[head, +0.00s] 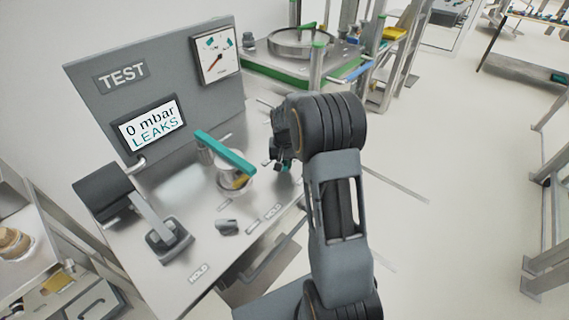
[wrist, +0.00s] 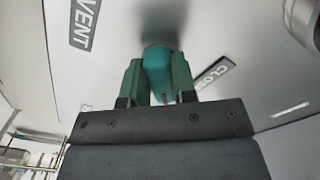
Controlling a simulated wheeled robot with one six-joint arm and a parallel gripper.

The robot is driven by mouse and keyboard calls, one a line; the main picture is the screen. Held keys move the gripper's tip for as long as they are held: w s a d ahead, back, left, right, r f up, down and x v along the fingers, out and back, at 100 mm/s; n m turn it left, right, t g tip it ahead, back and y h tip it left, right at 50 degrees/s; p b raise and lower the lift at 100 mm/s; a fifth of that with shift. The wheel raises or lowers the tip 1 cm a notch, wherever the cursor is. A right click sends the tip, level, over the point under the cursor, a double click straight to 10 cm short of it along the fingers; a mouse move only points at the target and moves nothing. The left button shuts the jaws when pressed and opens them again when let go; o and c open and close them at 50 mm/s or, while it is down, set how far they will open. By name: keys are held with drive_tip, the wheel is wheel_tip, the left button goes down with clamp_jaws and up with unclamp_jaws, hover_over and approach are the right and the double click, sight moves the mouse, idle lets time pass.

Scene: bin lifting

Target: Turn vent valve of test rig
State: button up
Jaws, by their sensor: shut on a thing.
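The vent valve has a teal handle (wrist: 158,72), seen in the wrist view between my two green fingers. My gripper (wrist: 158,84) is shut on this handle. A "VENT" label (wrist: 84,22) is on the plate left of the handle, and a partly covered label starting "CLOSE" (wrist: 213,74) is to its right. In the head view my gripper (head: 281,153) is over the right side of the test rig's metal top (head: 185,190); the valve handle cannot be made out there. The rig's screen (head: 151,124) reads "0 mbar LEAKS".
A dial gauge (head: 216,53) is on the rig's grey back panel. A long teal lever (head: 225,152) stands left of my gripper, and a dark knob (head: 228,227) and a black-headed device (head: 105,187) are nearer the front left. Open floor (head: 440,200) lies to the right.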

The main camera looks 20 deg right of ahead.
sight(283, 161)
drive_tip(key=m, duration=0.4)
drive_tip(key=shift+w, duration=0.1)
drive_tip(key=shift+w+a+m+b, duration=0.1)
drive_tip(key=shift+m+b, duration=0.2)
drive_tip(key=shift+m, duration=1.8)
drive_tip(key=shift+r, duration=0.1)
drive_tip(key=o, duration=0.9)
wheel_tip(283, 161, up, 14)
drive_tip(key=shift+f, duration=0.15)
